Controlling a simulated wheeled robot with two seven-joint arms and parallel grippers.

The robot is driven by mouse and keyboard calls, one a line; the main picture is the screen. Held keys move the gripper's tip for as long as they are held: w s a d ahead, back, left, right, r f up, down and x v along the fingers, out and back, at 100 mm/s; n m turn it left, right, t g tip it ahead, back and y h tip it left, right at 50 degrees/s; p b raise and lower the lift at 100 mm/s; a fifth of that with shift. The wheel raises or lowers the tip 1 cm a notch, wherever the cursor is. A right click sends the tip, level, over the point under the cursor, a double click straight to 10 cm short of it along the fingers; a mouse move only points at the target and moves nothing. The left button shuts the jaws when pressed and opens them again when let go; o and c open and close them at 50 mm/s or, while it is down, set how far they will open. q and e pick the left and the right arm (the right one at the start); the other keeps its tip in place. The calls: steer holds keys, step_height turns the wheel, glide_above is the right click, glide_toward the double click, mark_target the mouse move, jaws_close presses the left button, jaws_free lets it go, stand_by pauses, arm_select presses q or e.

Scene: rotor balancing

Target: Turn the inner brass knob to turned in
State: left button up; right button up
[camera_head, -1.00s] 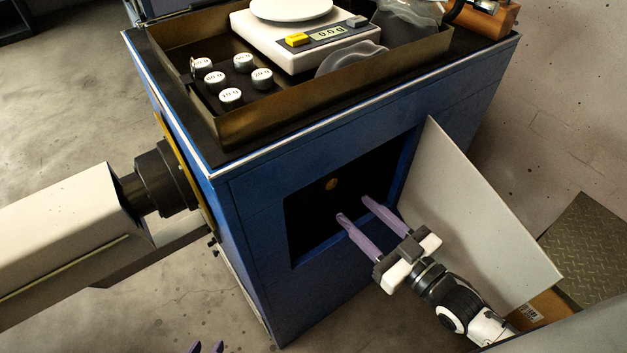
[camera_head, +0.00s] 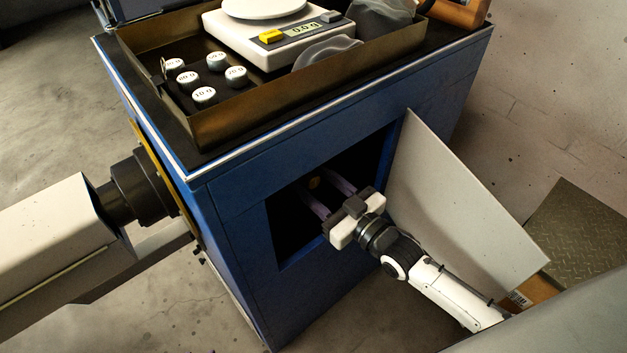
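The inner brass knob (camera_head: 314,182) is a small round yellowish disc on the dark back of the square opening in the blue cabinet (camera_head: 245,215). My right gripper (camera_head: 315,182) reaches into that opening from the lower right. Its two purple fingers are apart, and the knob shows between their tips. I cannot tell how deep the tips are relative to the knob or whether they touch it.
The grey hatch door (camera_head: 460,215) stands open right of the opening, close beside my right arm. On the cabinet top, a brass-coloured tray (camera_head: 290,103) holds a scale (camera_head: 285,38) and several white-topped weights (camera_head: 204,95). A thick machine shaft (camera_head: 145,185) is at left.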

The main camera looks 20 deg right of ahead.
steer(key=c, duration=1)
